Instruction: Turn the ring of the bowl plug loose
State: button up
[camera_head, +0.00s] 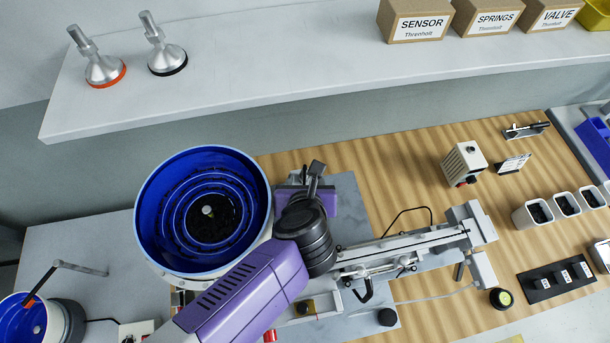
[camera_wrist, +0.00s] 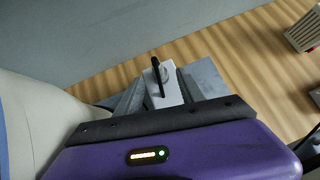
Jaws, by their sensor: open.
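The big blue vibratory bowl (camera_head: 150,200) stands left of centre in the head view. In the wrist view a pale block (camera_wrist: 168,92) with a small black part (camera_wrist: 158,76) on it lies between and beyond my gripper's fingers; this may be the bowl plug, but its ring cannot be made out. My gripper (camera_wrist: 159,84) is open, and whether it touches the black part cannot be told. In the head view my gripper (camera_head: 312,176) is right of the bowl, and my purple arm hides what lies beneath it.
A linear rail (camera_head: 405,248) runs to the right of my gripper. A beige box (camera_head: 464,163), several small cups (camera_head: 540,213) and a black switch panel (camera_head: 556,281) stand on the wooden table. A shelf (camera_head: 300,73) overhangs the back. A smaller blue bowl (camera_head: 15,318) is at lower left.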

jog(key=shift+x, duration=0.95)
jog(key=shift+c, duration=0.3)
grip_shut()
